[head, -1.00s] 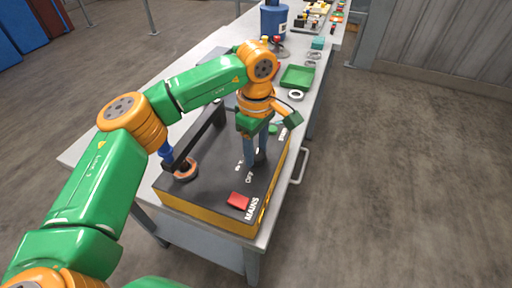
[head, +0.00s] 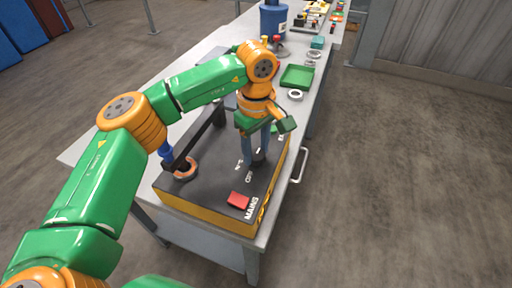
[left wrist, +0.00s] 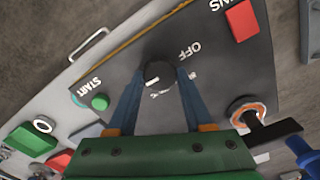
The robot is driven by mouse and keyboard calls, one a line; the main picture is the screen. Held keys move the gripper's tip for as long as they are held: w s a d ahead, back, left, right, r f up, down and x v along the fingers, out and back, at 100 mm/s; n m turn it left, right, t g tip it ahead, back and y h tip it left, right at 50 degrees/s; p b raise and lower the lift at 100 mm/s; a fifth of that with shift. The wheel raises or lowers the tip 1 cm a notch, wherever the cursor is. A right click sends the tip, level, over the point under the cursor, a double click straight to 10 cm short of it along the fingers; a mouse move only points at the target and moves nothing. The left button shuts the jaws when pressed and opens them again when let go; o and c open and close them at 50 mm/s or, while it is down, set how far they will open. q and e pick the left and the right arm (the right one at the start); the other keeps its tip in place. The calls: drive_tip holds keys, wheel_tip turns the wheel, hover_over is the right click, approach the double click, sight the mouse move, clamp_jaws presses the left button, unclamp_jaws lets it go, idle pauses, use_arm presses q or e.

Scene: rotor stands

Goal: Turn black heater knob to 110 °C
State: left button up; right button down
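The black heater knob (left wrist: 160,72) sits on the dark top of the control box (left wrist: 228,68), with a white mark on its near side. In the left wrist view, the two blue fingers of my left gripper (left wrist: 161,75) lie on opposite sides of the knob and appear closed against it. White lettering around the knob includes OFF; the smaller temperature marks are too blurred to read. In the head view, my left gripper (head: 256,162) points down onto the box, and its fingers mostly hide the knob. My right gripper is not in view.
The box carries a red MAINS switch (head: 238,200), a green START button (left wrist: 100,102) and a copper-coloured ring (head: 185,169) by a black upright bar. A green tray (head: 297,76) and a metal ring (head: 295,95) lie farther back on the bench.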

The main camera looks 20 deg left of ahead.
sight(256, 154)
use_arm(q)
drive_tip(key=o, duration=0.4)
drive_tip(key=shift+o, duration=0.2)
drive_tip(key=shift+r, duration=0.1)
wheel_tip(256, 154, up, 6)
drive_tip(key=shift+r+b, duration=0.15)
drive_tip(key=shift+b, duration=0.3)
drive_tip(key=shift+r, duration=0.3)
drive_tip(key=shift+r, duration=0.1)
